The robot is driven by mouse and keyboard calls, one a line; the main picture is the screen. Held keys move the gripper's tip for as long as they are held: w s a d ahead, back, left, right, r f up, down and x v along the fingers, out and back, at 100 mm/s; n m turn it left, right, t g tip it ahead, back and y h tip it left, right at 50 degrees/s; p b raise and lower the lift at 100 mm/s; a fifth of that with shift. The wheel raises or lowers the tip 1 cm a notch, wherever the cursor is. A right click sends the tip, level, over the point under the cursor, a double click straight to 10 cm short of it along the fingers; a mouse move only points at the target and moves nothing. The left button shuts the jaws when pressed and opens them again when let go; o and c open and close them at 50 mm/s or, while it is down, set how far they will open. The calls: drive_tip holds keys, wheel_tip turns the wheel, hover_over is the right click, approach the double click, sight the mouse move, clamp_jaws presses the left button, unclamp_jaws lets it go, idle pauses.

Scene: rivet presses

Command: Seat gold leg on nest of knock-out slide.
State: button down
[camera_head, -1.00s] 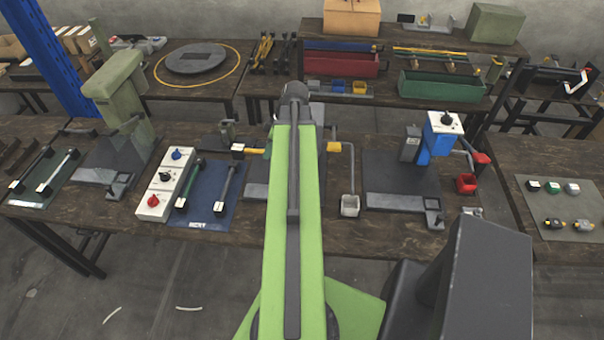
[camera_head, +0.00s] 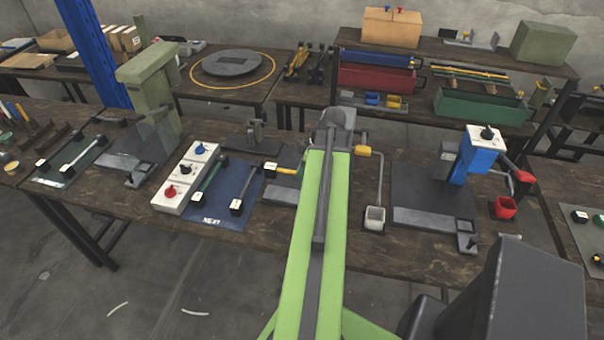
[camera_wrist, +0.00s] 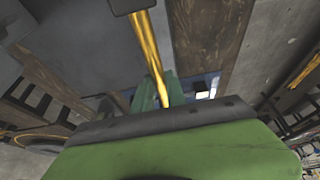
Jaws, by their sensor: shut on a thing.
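The gold leg (camera_wrist: 148,45) runs down the middle of the wrist view. It is a thin rod with a dark end block at the top. My gripper (camera_wrist: 160,92) is shut on it at its lower part. In the head view the leg (camera_head: 286,170) juts out left of my green arm, with a white-tagged black end block. My gripper is hidden behind the arm there. A grey slide bar (camera_head: 430,217) lies on the dark plate of the blue press. Another plate (camera_head: 283,192) is partly behind my arm. I cannot tell which holds the knock-out slide's nest.
A blue mat (camera_head: 222,214) with a green and a dark leg lies left of my arm, beside a white button box (camera_head: 180,192). A green press (camera_head: 150,90) stands farther left.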

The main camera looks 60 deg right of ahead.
drive_tip(key=shift+f+b, duration=3.7)
drive_tip(key=shift+f+b, duration=0.7)
drive_tip(key=c, duration=1.3)
unclamp_jaws()
drive_tip(key=p+v, duration=0.6)
drive_tip(key=v, duration=0.1)
drive_tip(key=shift+w+p, duration=0.1)
drive_tip(key=shift+p, duration=0.2)
drive_tip(key=shift+s+r+p, duration=0.25)
drive_tip(key=shift+r+p, duration=0.05)
drive_tip(key=shift+r, duration=0.05)
drive_tip(key=shift+f, duration=0.1)
